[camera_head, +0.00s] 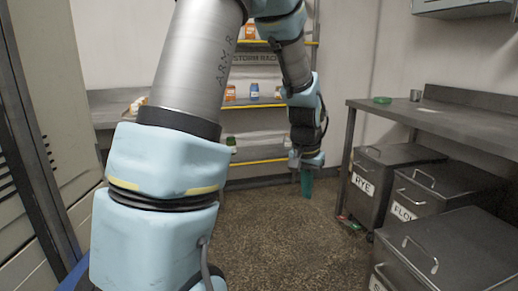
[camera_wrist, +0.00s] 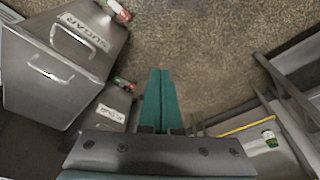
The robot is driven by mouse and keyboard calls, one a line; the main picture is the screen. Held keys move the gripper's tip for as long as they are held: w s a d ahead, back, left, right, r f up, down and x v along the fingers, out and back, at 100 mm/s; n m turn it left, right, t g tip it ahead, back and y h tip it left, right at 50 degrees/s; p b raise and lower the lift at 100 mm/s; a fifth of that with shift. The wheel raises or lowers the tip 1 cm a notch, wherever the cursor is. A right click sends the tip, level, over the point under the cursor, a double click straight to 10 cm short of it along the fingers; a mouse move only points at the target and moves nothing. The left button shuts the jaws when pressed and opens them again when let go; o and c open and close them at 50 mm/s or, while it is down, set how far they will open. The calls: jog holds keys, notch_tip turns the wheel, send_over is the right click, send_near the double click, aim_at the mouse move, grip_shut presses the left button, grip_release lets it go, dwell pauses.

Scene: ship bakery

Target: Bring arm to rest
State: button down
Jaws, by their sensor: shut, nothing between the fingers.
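My gripper (camera_head: 307,183) hangs at the end of my arm in the head view, pointing down over the open floor in front of the shelf rack. Its teal fingers also show in the wrist view (camera_wrist: 160,100), side by side and closed together with nothing between them. The floor lies below the fingertips. My arm's large grey and light blue links fill the left and middle of the head view and hide part of the shelves.
A steel table (camera_head: 440,113) stands at right with a green dish (camera_head: 381,100) and a metal cup (camera_head: 416,95). A shelf rack (camera_head: 255,104) with jars is behind. Small items lie by the bins. The middle floor is clear.

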jog(key=s+a+r+n, duration=0.1)
jog(key=s+a+n, duration=0.1)
jog(key=s+a, duration=0.35)
jog(key=s+a+n+y+p, duration=0.1)
jog(key=s+a+n, duration=0.1)
jog(key=a, duration=0.6)
jog(key=s+a+r+n, duration=0.1)
jog(key=s+a+n, duration=0.1)
jog(key=s+a, duration=0.35)
notch_tip(320, 180, up, 12)
jog(key=w+a+p, duration=0.1)
jog(key=w+p, duration=0.1)
jog(key=p, duration=1)
jog(key=shift+f, duration=0.25)
